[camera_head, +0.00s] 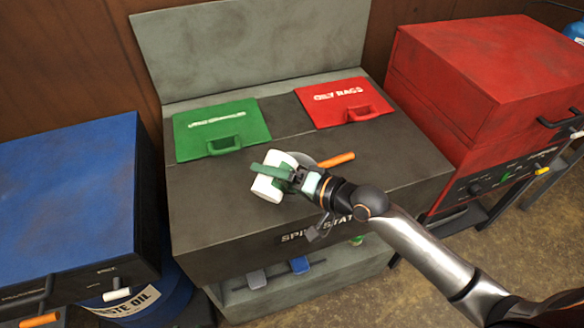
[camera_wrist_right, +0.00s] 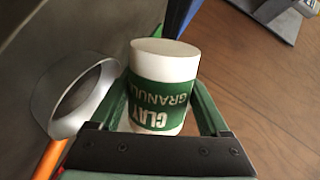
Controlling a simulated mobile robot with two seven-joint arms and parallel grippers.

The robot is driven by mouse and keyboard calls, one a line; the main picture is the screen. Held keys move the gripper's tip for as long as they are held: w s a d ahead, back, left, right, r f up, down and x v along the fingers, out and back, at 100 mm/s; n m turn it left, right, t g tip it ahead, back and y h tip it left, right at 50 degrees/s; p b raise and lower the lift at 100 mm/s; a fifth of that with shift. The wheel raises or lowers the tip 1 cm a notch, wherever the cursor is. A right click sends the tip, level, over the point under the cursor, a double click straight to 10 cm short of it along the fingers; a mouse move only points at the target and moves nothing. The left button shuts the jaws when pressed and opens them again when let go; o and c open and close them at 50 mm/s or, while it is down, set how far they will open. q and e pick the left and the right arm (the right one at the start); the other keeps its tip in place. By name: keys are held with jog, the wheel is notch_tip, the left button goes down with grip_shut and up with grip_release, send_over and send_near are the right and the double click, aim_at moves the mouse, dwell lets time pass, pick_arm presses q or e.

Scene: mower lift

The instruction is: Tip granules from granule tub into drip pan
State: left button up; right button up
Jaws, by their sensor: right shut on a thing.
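The granule tub (camera_head: 266,187) is white with a green band, and my right gripper (camera_head: 278,174) is shut on it over the dark bench. In the right wrist view the tub (camera_wrist_right: 163,88) sits between the two green fingers, with its "CLAY GRANUL…" lettering upside down and a plain white end at the top. It looks tilted in the head view; I see no granules. A grey round-rimmed thing with an orange handle (camera_head: 337,160) is just behind the tub. Its rim (camera_wrist_right: 108,75) is left of the tub in the wrist view. I cannot tell whether it is the drip pan.
A green lid (camera_head: 195,145) and a red "OILY RAGS" lid (camera_head: 340,92) lie on the bench (camera_head: 400,150). A blue cabinet (camera_head: 70,190) is at the left and a red one (camera_head: 470,80) at the right. The bench top right of my gripper is clear.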

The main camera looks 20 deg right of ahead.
aim_at(282, 157)
jog(key=shift+r, duration=0.2)
jog(key=shift+w+d+f+m+g+y+b, duration=0.3)
jog(key=shift+w+d+f+m+b, duration=0.25)
jog(key=shift+b, duration=0.6)
jog(key=shift+w+d+f+m+b, duration=0.1)
jog(key=shift+w+m+b, duration=0.05)
jog(key=shift+m+b, duration=0.15)
jog(key=shift+r, duration=0.35)
jog(key=shift+w+d+r+m+p, duration=0.1)
jog(key=shift+r+m+p, duration=0.15)
jog(key=shift+p, duration=0.45)
jog(key=shift+f, duration=0.1)
jog(key=shift+w+d+r+m+g+y+p, duration=0.1)
jog(key=shift+w+r+m+g+y+p, duration=0.15)
jog(key=shift+m+p, duration=0.25)
jog(key=shift+d+r+m+g+y+p, duration=0.1)
jog(key=shift+r+m+g+y+p, duration=0.1)
jog(key=shift+m+g+p, duration=0.25)
jog(key=shift+w+d+r+m+g+y+p, duration=0.3)
jog(key=shift+m+y+p, duration=0.1)
jog(key=shift+m, duration=0.4)
jog(key=shift+w+d+r+m+g+y+p, duration=0.25)
jog(key=shift+m+p, duration=0.1)
jog(key=shift+m, duration=0.4)
dwell(1.4)
